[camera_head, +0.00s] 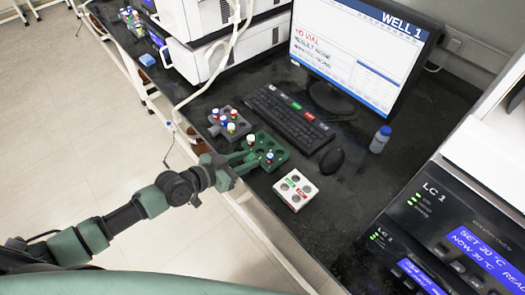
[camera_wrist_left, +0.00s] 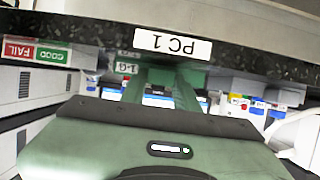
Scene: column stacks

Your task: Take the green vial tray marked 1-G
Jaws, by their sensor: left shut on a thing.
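The green vial tray (camera_head: 279,153) lies on the black bench near its front edge, in front of the keyboard. At least two capped vials stand in it, and some of its holes look empty. My left gripper (camera_head: 244,159) reaches in from the front edge and is shut on the near side of the tray. In the left wrist view, the fingers (camera_wrist_left: 161,88) meet the tray, and a 1-G label (camera_wrist_left: 127,68) shows beside them. The fingers hide part of the tray. My right gripper is not in view.
A grey tray (camera_head: 217,129) with several vials sits close behind on the left. A white tray (camera_head: 296,189) with red and green labels stands to the right. The keyboard (camera_head: 290,118), mouse (camera_head: 332,160) and blue-capped bottle (camera_head: 380,140) are farther back.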

